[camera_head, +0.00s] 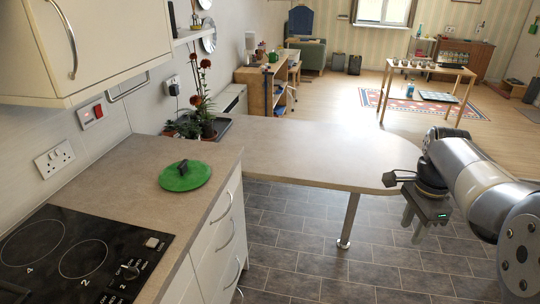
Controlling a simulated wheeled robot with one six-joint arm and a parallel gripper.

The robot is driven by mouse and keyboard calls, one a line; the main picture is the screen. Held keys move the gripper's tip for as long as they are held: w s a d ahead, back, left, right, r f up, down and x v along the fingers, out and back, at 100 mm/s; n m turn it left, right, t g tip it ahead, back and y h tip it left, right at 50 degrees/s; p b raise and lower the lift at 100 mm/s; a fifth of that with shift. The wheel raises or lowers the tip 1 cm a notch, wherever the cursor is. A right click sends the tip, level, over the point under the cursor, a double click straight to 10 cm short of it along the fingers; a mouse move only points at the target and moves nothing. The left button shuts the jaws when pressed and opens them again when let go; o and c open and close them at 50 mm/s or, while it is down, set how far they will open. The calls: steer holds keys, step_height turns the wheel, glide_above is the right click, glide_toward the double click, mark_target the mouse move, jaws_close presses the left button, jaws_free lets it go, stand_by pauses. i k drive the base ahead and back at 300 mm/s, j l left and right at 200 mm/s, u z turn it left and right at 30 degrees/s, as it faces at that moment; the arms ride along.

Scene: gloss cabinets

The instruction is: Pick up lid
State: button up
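My gripper (414,226) hangs at the right, beyond the rounded end of the peninsula counter and far from the lid. Its two fingers point down over the tiled floor. They stand apart with a gap between them, and nothing shows in the gap.
A black hob (75,262) is set in the near counter. Potted plants (205,120) stand at the corner. The peninsula counter (300,150) is bare, held by a metal leg (348,220). A wall cabinet (90,45) overhangs at upper left. Drawer handles (222,208) stick out.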

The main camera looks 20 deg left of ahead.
mark_target(184, 174)
steer(key=i+u, duration=0.4)
steer(key=i+l+u, duration=0.15)
steer(key=i+u, duration=0.2)
steer(key=i, duration=0.15)
steer(key=i+l+u, duration=0.25)
steer(key=i+u, duration=0.15)
steer(key=i+j+u, duration=0.15)
steer(key=u, duration=0.3)
steer(key=i+u, duration=0.65)
steer(key=u, duration=0.2)
